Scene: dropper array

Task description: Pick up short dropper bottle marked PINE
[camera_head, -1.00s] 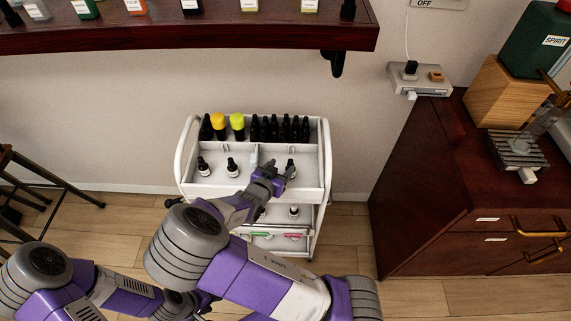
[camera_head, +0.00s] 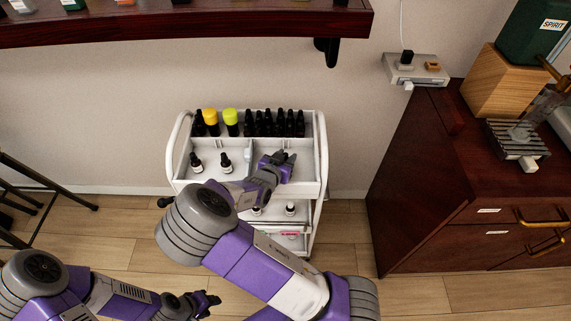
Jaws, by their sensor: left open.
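Small black dropper bottles with white labels stand on the white cart. Two are in the top tray's left compartment, the left one (camera_head: 196,163) and the right one (camera_head: 225,164). Others stand on the shelf below, one of them clear in view (camera_head: 290,209). I cannot read PINE on any label. My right gripper (camera_head: 284,160) is over the top tray's right compartment, where a bottle showed earlier; it now hides that spot. I cannot tell whether its fingers are around the bottle. My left gripper (camera_head: 212,300) is open, low in front of the cart, away from the bottles.
Tall black bottles (camera_head: 275,124) and bottles with orange (camera_head: 210,117) and yellow-green (camera_head: 230,117) caps line the cart's back row. The white cart rim (camera_head: 323,150) and a tray divider bound the compartments. A dark wooden shelf (camera_head: 180,30) hangs above; a wooden cabinet (camera_head: 440,190) stands right.

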